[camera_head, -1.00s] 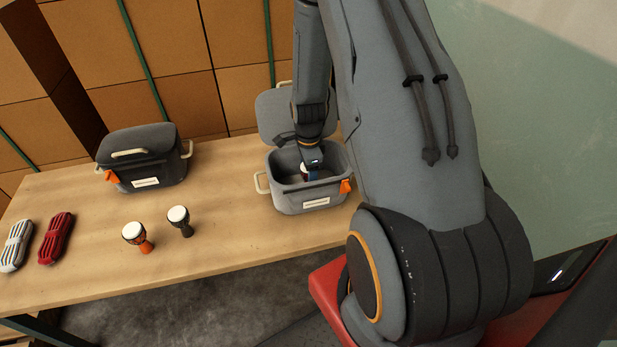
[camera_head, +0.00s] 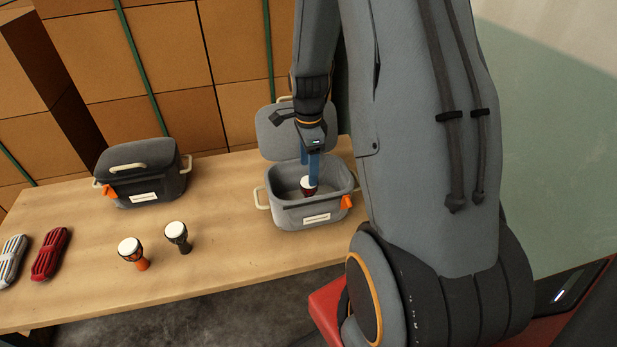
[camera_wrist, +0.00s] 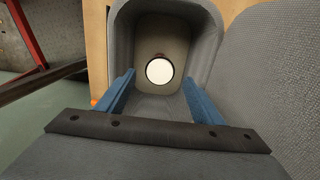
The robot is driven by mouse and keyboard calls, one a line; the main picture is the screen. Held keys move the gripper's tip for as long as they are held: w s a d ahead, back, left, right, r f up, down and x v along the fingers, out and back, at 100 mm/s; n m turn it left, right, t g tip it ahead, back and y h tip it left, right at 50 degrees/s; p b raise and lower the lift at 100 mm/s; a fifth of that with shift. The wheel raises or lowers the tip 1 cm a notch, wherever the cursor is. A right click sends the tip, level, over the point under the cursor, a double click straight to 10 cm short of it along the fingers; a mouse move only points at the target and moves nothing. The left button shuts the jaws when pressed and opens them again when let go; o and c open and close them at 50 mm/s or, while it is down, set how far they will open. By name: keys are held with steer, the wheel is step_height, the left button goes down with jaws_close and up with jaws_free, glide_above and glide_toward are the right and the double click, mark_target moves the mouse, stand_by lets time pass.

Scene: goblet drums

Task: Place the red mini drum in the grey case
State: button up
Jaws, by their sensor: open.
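The red mini drum (camera_head: 308,187) stands inside the open grey case (camera_head: 311,214), its white head facing up. In the wrist view the drum's white head (camera_wrist: 159,71) shows against the beige floor of the case (camera_wrist: 205,60), and its body is hidden beneath the head. My gripper (camera_head: 310,172) is above the drum, fingers pointing down into the case. Its two blue fingers (camera_wrist: 160,92) are spread wide with nothing between them, and they are clear of the drum in the wrist view.
The case's lid (camera_head: 283,134) stands open at the back. A closed dark case (camera_head: 146,183) is to the left. An orange drum (camera_head: 133,252) and a black drum (camera_head: 178,236) stand on the table (camera_head: 225,215). Red (camera_head: 50,254) and white-grey (camera_head: 11,261) rope bundles lie far left.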

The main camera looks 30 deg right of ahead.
steer(key=shift+a+r, duration=0.1)
steer(key=shift+r, duration=0.5)
steer(key=s+a+r+n, duration=0.5)
steer(key=s+a+n, duration=0.2)
steer(key=n, duration=0.3)
steer(key=s+a+r+n, duration=0.6)
steer(key=s+a+n, duration=0.2)
steer(key=n, duration=0.3)
steer(key=shift+s+a, duration=0.2)
